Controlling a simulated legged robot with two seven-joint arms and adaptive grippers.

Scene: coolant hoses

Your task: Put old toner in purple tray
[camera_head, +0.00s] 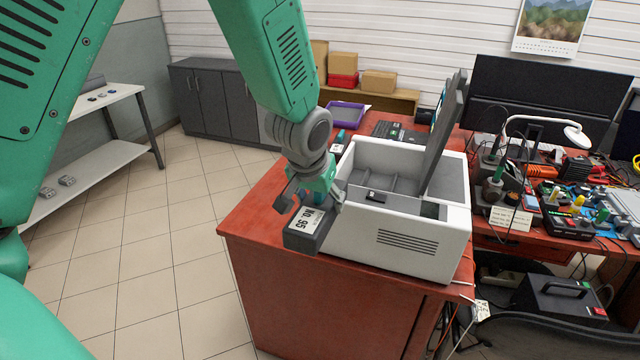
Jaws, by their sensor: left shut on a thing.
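My left gripper (308,192) is shut on a dark grey toner cartridge (303,238) with a white label reading No. 95. It holds the cartridge at the left front corner of the printer, outside its walls. The cartridge appears above the red desk's front edge. The white printer (420,252) stands on the desk with its dark lid (446,140) raised and its inside showing. The purple tray (345,106) lies behind the printer, towards the back of the desk, and looks empty. My right gripper is not in view.
A small teal-and-dark item (338,143) stands between tray and printer. A dark device (390,130) lies right of the tray. The red desk (258,215) is bare left of the printer. Monitors, a lamp (577,134) and cluttered tools fill the right side.

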